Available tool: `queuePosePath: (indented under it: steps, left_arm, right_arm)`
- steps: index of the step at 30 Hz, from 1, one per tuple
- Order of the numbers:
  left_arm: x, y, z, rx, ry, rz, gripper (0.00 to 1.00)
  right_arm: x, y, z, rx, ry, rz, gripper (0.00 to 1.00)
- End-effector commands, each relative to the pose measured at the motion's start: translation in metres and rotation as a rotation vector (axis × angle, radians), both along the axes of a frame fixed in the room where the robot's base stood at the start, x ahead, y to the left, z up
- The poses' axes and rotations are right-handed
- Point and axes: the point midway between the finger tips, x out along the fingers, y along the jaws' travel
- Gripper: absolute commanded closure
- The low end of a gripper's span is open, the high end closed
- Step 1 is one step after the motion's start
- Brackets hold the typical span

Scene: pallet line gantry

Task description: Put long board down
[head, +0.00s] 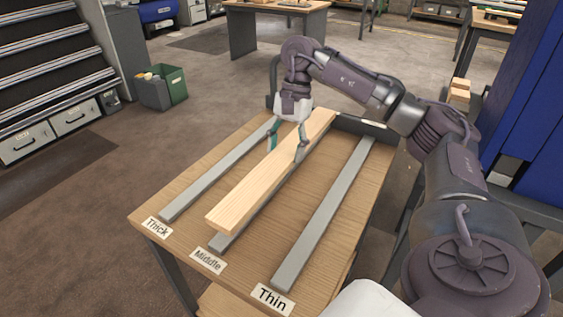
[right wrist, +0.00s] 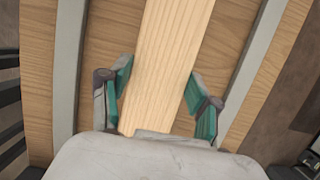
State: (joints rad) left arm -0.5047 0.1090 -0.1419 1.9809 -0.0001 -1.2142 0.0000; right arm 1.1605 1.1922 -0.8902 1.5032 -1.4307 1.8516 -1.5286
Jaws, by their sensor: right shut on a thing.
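The long board (head: 252,194) is pale wood and lies lengthwise over the middle grey strip (head: 222,242) on the wooden table (head: 180,188). Whether it rests on the strip or hangs just above it, I cannot tell. My right gripper (head: 287,146) is shut on the board towards its far end, one finger on each side. In the right wrist view the board (right wrist: 165,60) runs between the green-padded fingers. My left gripper is not in view.
Bare grey strips lie on the left (head: 215,172) and right (head: 322,220) of the board. Labels read "Thick" (head: 157,227), "Middle" (head: 208,261) and "Thin" (head: 272,299). A blue cabinet (head: 530,110) stands at the right. A green bin (head: 172,88) stands on the floor at the left.

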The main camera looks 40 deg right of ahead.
Motion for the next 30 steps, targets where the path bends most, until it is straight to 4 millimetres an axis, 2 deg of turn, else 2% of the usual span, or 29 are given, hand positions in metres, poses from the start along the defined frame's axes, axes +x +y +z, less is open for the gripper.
queuePosePath:
  steps: [3,6,13,25,26,30]
  left_arm:
    - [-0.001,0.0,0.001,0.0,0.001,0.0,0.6]
    - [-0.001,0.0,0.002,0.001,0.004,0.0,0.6]
    - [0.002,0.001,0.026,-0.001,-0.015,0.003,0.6]
    - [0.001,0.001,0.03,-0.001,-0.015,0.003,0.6]
    - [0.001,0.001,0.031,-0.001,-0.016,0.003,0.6]
    - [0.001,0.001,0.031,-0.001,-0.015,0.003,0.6]
  right_arm:
    - [0.01,0.004,-0.006,0.0,-0.002,-0.001,0.85]
    - [0.011,0.004,-0.014,-0.001,0.001,0.0,0.85]
    - [0.011,0.004,-0.045,-0.001,0.001,-0.001,0.85]
    - [0.011,0.004,-0.049,-0.001,-0.001,0.0,0.85]
    - [0.011,0.004,-0.049,-0.001,0.0,0.0,0.35]
    - [0.011,0.004,-0.049,-0.001,0.0,0.0,0.13]
